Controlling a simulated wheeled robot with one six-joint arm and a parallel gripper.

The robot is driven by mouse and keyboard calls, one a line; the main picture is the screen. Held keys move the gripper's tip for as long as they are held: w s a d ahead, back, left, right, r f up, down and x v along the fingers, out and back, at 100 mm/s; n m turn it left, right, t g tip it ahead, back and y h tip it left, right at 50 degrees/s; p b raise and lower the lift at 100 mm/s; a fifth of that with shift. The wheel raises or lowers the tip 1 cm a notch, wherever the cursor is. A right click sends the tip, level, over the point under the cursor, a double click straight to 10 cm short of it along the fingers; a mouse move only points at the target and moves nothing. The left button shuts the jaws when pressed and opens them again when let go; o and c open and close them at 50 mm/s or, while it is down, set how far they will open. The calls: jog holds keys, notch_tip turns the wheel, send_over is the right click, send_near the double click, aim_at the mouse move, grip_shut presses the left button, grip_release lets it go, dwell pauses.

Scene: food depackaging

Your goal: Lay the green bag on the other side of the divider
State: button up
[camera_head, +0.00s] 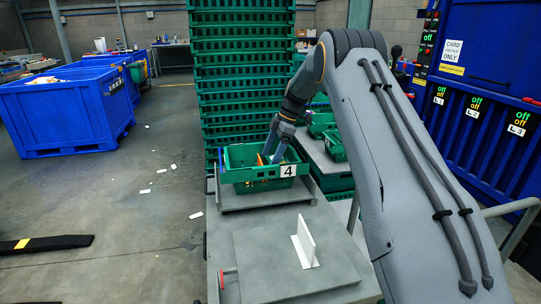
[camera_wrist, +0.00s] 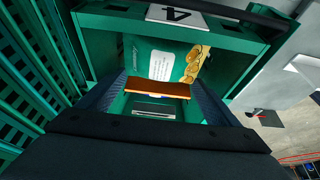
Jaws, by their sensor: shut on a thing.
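The green bag (camera_wrist: 150,58) shows in the wrist view inside the green crate (camera_wrist: 103,35), with a white text panel and a yellow food picture. An orange strip (camera_wrist: 157,88) crosses between my fingers; I cannot tell whether it is part of the bag. My gripper (camera_wrist: 158,92) is shut on the bag, low in the crate. In the head view my gripper (camera_head: 271,156) reaches down into the crate marked 4 (camera_head: 261,187); the crate wall hides most of the bag. The divider (camera_head: 304,242) is a white upright plate on a grey board (camera_head: 265,270), in front of the crate.
The board is clear on both sides of the divider. Tall stacked green crates (camera_head: 238,90) stand behind the numbered crate. More green crates (camera_head: 322,122) lie to the right behind my arm. A blue bin (camera_head: 60,115) stands far left. White scraps lie on the floor.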

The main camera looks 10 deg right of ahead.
jog(key=shift+f+b, duration=0.45)
jog(key=shift+f, duration=0.15)
jog(key=o, duration=0.8)
jog(key=shift+c, duration=0.2)
jog(key=shift+r, duration=0.15)
jog(key=shift+r+p, duration=0.25)
jog(key=shift+p, duration=0.05)
jog(key=b+v, duration=0.3)
jog(key=v, duration=0.9)
jog(key=shift+r, duration=0.3)
